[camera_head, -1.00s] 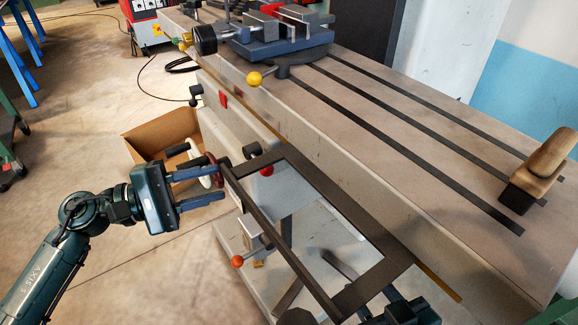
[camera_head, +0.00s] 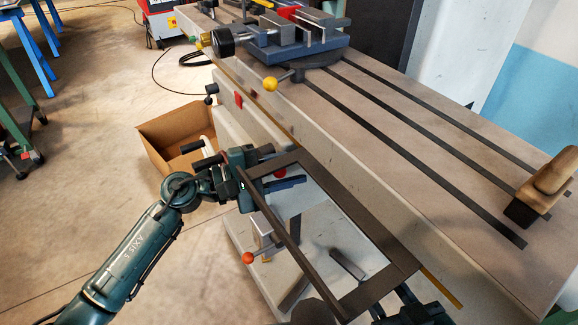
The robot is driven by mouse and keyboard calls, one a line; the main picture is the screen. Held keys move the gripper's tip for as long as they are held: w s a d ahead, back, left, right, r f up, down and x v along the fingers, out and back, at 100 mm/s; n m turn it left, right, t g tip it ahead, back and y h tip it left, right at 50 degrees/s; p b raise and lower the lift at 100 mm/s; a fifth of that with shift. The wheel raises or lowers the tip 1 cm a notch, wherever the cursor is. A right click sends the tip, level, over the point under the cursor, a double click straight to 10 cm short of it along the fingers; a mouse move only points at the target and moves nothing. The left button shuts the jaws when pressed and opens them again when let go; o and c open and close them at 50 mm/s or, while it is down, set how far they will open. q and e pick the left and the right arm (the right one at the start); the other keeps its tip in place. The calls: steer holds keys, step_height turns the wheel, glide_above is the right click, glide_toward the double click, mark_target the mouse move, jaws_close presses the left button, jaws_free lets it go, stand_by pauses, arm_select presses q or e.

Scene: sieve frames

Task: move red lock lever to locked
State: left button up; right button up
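The red lock lever cannot be told for certain. An orange-red ball knob (camera_head: 247,258) on a small metal clamp shows under the dark rectangular frame (camera_head: 292,240). A red knob (camera_head: 279,173) shows inside the frame's far end, and a small red tab (camera_head: 238,100) is on the machine's side. My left gripper (camera_head: 266,170) is at the frame's far left corner, above the orange-red knob in the picture. Its fingers are partly hidden by the frame. My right gripper (camera_head: 395,309) is at the near right corner, mostly hidden and cut off by the bottom edge.
A long slotted machine table (camera_head: 400,140) fills the right side. A wooden-handled brush (camera_head: 545,185) lies at right. A cardboard box (camera_head: 165,135) is on the floor behind my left arm.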

arm_select(q)
steer(key=shift+c, duration=0.5)
jaws_close()
steer(key=shift+f+b, duration=0.15)
steer(key=shift+b, duration=0.15)
steer(key=f+m+b, duration=0.1)
steer(key=m+b, duration=0.1)
steer(key=b, duration=0.2)
steer(key=f+m+y+b, duration=0.1)
steer(key=m+b, duration=0.1)
steer(key=b, duration=0.3)
steer(key=f+m+b, duration=0.2)
steer(key=b, duration=0.2)
steer(key=shift+w+a+y+b, duration=0.3)
steer(key=shift+w, duration=0.05)
arm_select(e)
steer(key=w+a+f+n+t+y, duration=0.2)
steer(key=a+f+n+t+y, duration=0.1)
steer(key=a+f+t+y, duration=0.1)
steer(key=shift+n, duration=0.3)
arm_select(q)
steer(key=shift+r+m, duration=0.1)
steer(key=shift+m, duration=0.2)
